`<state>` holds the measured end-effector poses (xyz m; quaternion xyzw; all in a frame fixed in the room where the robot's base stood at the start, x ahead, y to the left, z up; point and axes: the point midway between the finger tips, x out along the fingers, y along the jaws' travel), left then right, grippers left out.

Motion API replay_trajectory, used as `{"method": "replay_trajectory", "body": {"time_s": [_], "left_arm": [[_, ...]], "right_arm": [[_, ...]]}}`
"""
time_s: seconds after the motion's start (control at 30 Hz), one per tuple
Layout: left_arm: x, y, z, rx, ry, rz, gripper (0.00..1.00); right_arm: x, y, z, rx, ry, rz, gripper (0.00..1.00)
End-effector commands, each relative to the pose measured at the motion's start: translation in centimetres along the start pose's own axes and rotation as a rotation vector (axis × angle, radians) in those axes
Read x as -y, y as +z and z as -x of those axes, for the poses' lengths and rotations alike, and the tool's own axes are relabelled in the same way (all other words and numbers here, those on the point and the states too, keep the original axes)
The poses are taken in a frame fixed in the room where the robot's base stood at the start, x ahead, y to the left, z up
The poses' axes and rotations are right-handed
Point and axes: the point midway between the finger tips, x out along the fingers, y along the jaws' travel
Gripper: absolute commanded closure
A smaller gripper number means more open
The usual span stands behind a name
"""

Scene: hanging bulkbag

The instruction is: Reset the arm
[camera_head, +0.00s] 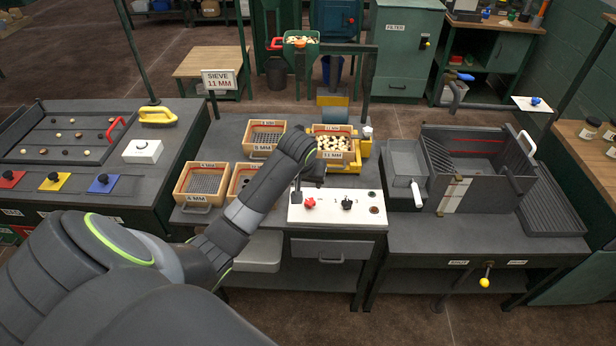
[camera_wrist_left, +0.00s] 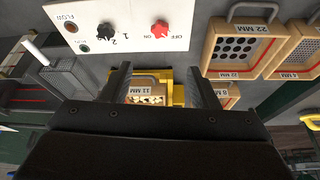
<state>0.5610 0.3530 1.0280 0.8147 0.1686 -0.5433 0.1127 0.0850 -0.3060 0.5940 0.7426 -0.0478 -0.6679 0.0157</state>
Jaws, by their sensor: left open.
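My left arm reaches in from the lower left of the head view across the middle bench. Its gripper (camera_head: 300,190) is above the bench, near the white control panel (camera_head: 337,207). In the left wrist view the two dark fingers (camera_wrist_left: 158,82) stand apart with nothing held between them. The wooden 11 MM sieve (camera_head: 335,155), holding pale pieces, sits in a yellow holder (camera_head: 362,148) behind the gripper. That sieve also shows in the gap between the fingers in the wrist view (camera_wrist_left: 147,90), apparently farther away. My right gripper is not in view.
More wooden sieves, including an 8 MM (camera_head: 264,137) and a 4 MM (camera_head: 200,184), stand left of the arm. The panel has a red knob (camera_head: 309,203) and a black knob (camera_head: 347,203). A slotted box (camera_head: 475,165) stands on the right bench. A hopper (camera_head: 301,42) stands behind.

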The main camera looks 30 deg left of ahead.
Motion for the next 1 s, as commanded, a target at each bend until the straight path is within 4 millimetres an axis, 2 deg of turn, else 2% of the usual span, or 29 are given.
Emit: {"method": "replay_trajectory", "body": {"time_s": [0.27,0.37,0.47,0.57,0.6,0.67,0.7,0.77,0.87,0.9,0.97,1.0], "left_arm": [[0.1,0.2,-0.3,0.002,0.0,-0.001,0.45],[0.4,1.4,-2.5,0.016,-0.003,-0.006,0.45],[1.2,4.3,-7.0,0.04,-0.005,-0.021,0.45],[2.5,8.8,-12.8,0.069,-0.012,-0.047,0.45],[3.1,11.0,-15.1,0.08,-0.014,-0.059,0.45],[4.1,14.3,-18.2,0.095,-0.018,-0.079,0.45],[4.8,16.6,-20.1,0.105,-0.02,-0.092,0.45],[5.8,20.2,-22.8,0.121,-0.024,-0.113,0.45],[7.5,26.8,-26.6,0.147,-0.029,-0.153,0.45],[8.2,29.5,-27.9,0.158,-0.029,-0.167,0.45],[9.2,33.7,-29.5,0.174,-0.03,-0.192,0.45],[9.9,36.6,-30.4,0.185,-0.03,-0.21,0.45]], "right_arm": [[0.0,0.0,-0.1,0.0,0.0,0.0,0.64],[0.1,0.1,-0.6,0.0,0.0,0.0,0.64],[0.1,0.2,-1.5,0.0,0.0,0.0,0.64],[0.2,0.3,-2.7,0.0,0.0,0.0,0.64],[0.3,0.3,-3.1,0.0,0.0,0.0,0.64],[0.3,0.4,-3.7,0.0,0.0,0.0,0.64],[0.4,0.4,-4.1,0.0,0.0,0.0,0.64],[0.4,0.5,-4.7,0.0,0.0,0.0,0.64],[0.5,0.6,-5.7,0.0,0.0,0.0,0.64],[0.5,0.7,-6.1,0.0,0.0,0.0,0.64],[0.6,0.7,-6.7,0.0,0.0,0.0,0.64],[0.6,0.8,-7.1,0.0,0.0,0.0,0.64]]}}
